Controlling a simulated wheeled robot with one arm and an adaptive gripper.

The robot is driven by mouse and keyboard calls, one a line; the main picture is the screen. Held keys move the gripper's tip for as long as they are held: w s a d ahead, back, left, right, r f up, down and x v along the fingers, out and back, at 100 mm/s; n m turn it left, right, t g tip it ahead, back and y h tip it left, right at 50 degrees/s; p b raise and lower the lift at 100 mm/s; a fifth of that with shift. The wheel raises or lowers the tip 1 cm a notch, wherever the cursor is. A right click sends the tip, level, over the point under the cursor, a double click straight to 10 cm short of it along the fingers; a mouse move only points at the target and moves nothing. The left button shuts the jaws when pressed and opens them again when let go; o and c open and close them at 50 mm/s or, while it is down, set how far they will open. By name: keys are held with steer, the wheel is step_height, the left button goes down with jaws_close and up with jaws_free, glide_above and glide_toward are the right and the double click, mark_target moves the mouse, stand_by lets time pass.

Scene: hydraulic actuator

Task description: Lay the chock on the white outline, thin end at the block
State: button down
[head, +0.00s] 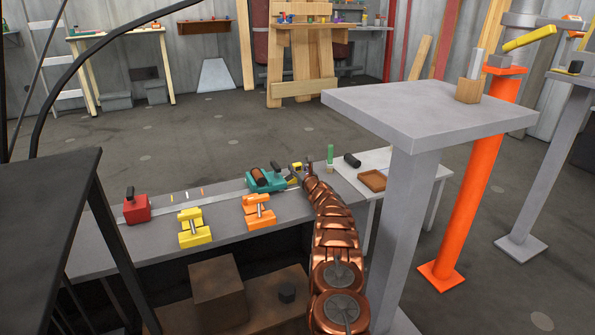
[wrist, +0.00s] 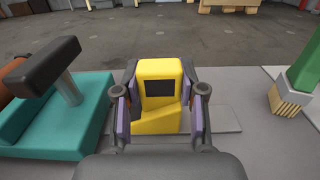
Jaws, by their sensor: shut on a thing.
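A yellow wedge-like piece with a dark square patch, which looks like the chock (wrist: 160,72), stands between the fingers of my gripper (wrist: 159,117) in the wrist view. The finger pads press on its left and right sides. Its lower part slopes, but its thin end is not clear. In the head view my gripper (head: 303,174) is at the right part of the grey bench (head: 225,213), beside the teal vise (head: 266,182), and the chock is small there. I cannot make out the white outline or surely tell which thing is the block.
The teal vise (wrist: 62,118) stands close on the left in the wrist view, with a dark handle above it. A green-handled brush (wrist: 296,86) stands on the right. Red (head: 136,208), yellow (head: 194,228) and orange (head: 259,213) devices sit farther left on the bench.

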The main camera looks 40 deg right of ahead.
mark_target(299, 168)
steer(key=c, duration=0.7)
jaws_free()
steer(key=shift+f, duration=0.1)
steer(key=shift+r, duration=0.2)
steer(key=shift+p+v, duration=1.05)
steer(key=shift+v, duration=1.15)
steer(key=shift+s+r, duration=0.1)
steer(key=shift+s, duration=0.2)
steer(key=shift+p+v, duration=1.1)
steer(key=shift+v, duration=2.45)
steer(key=shift+a, duration=0.1)
steer(key=shift+w, duration=0.1)
